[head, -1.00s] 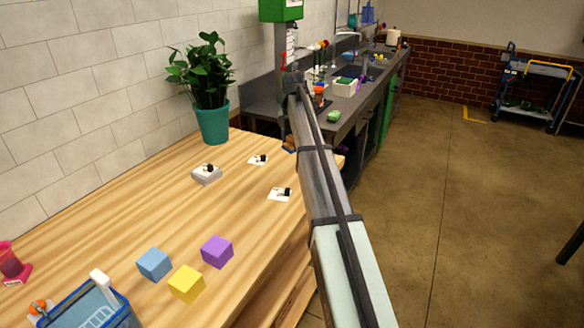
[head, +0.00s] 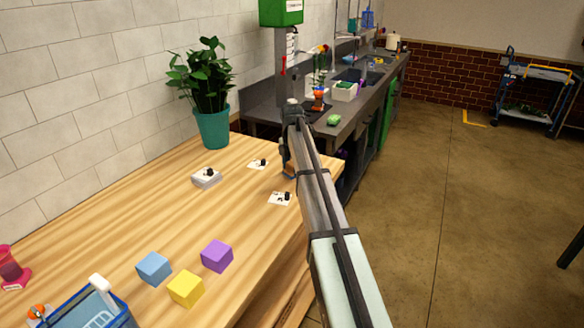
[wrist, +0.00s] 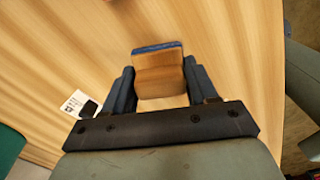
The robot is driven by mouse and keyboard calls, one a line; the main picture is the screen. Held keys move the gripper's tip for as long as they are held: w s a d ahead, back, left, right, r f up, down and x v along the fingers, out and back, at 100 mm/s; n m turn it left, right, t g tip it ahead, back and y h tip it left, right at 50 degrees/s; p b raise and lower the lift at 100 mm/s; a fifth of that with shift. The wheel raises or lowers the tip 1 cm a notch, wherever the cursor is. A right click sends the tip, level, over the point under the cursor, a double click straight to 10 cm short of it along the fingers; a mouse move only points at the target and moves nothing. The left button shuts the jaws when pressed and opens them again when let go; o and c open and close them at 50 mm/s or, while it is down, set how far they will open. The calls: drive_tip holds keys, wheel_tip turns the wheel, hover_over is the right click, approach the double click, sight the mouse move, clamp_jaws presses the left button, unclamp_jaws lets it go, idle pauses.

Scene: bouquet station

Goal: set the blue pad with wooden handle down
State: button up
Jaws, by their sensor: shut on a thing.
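The pad with its wooden handle is between the fingers of my gripper (wrist: 160,82) in the wrist view. Its wooden block (wrist: 160,74) faces the camera, and a strip of blue (wrist: 157,47) shows along its far edge. The fingers are shut on its two sides. The wooden table (wrist: 70,50) lies beneath it; I cannot tell whether the pad touches it. In the head view my gripper (head: 288,158) is at the table's far right corner, mostly hidden by my arm, with a bit of the wood (head: 290,172) showing.
Small cards (head: 279,199) and (head: 257,164) lie near the gripper, with a card stack (head: 206,178) to the left. A potted plant (head: 212,128) stands at the back. Blue (head: 154,268), yellow (head: 185,289) and purple (head: 217,256) cubes sit nearer. The table's middle is clear.

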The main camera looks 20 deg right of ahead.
drive_tip(key=shift+f, duration=0.15)
drive_tip(key=o, duration=1.1)
drive_tip(key=shift+c, duration=0.2)
wheel_tip(320, 180, up, 12)
